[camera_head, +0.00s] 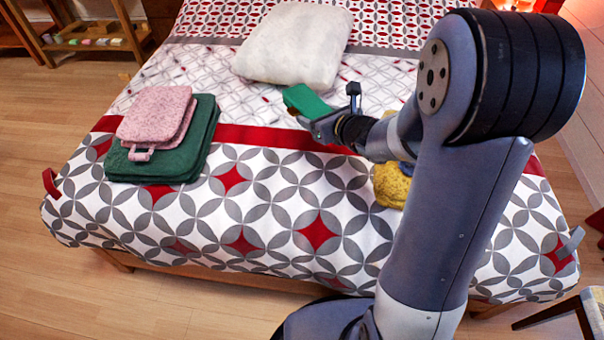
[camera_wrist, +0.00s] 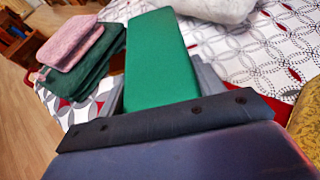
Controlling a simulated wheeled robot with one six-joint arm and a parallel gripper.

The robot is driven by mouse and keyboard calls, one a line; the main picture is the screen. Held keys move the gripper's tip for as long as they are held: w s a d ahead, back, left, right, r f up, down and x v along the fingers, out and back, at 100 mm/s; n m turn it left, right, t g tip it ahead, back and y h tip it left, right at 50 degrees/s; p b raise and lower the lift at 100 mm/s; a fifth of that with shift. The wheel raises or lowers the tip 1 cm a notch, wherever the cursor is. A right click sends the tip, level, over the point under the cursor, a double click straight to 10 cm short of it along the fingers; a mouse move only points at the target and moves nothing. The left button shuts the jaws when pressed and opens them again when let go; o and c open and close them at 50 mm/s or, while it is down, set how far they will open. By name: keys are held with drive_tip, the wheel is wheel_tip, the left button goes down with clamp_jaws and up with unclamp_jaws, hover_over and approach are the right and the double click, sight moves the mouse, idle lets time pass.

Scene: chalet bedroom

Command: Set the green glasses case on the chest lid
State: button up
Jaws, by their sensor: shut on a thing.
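The green glasses case (camera_head: 305,101) is in my gripper (camera_head: 328,115), held over the bed near its red stripe. In the wrist view the case (camera_wrist: 160,60) stretches away from me between the two fingers (camera_wrist: 158,88), which are shut on its sides. The fingertips are partly hidden by the case. I cannot tell how high the case is above the bed. I do not see a chest with a lid in either view.
The bed (camera_head: 250,240) has a patterned cover. On it lie folded green (camera_head: 180,160) and pink (camera_head: 158,115) cloths at left, a white pillow (camera_head: 295,42) behind, and a yellow thing (camera_head: 390,186) partly behind my arm. A wooden shelf (camera_head: 88,45) stands at far left. Wood floor is clear at left.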

drive_tip(key=n+y+b, duration=0.1)
drive_tip(key=b, duration=0.6)
hover_over(303, 168)
wheel_tip(303, 168, down, 7)
drive_tip(key=shift+g, duration=0.3)
wheel_tip(303, 168, down, 10)
drive_tip(key=b, duration=0.5)
drive_tip(key=shift+f, duration=0.1)
drive_tip(key=shift+f, duration=0.15)
drive_tip(key=o, duration=1.2)
drive_tip(key=shift+c, duration=0.2)
